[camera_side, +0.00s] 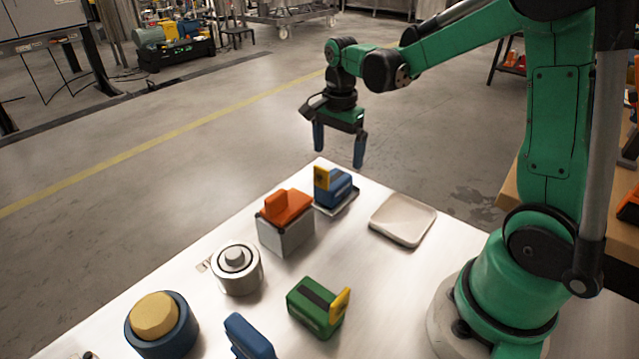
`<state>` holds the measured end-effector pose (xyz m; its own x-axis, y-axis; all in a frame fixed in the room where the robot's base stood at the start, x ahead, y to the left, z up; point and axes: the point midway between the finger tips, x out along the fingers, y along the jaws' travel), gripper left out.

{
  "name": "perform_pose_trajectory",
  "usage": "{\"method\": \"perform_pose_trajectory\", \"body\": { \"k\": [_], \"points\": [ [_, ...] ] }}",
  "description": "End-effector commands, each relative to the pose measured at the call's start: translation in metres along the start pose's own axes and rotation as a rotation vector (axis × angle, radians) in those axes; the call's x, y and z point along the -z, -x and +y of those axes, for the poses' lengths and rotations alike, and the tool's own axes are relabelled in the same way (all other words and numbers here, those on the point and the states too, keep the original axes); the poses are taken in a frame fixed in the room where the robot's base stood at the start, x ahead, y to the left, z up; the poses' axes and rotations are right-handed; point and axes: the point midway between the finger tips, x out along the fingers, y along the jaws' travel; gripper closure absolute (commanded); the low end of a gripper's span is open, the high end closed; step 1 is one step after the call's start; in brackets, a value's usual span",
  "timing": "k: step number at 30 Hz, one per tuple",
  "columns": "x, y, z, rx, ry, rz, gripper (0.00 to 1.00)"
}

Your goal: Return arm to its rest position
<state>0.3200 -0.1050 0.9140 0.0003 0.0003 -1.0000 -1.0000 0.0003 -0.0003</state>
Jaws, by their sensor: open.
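My gripper (339,150) hangs at the end of my green arm, in the upper middle of the side view. Its two blue fingers point down and stand apart with nothing between them. It is above the far corner of the pale table (395,290), clear of every object. A blue block with a yellow plate (335,188) stands on a small tray just below it in the picture.
A grey box with an orange top (287,228), a silver cylinder (237,270), a blue cup with a yellow top (160,322), a green block (317,306) and a blue piece (248,338) stand on the table. An empty beige tray (402,220) lies at right.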

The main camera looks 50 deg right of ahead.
Motion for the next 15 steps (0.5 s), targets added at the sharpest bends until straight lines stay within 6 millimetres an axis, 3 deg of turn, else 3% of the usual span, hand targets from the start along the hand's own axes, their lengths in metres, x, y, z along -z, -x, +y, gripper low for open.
{"method": "perform_pose_trajectory", "body": {
  "k": [15],
  "points": [
    [-0.0039,0.0088,0.0016,0.015,0.04,0.005,0.0]
  ]
}}
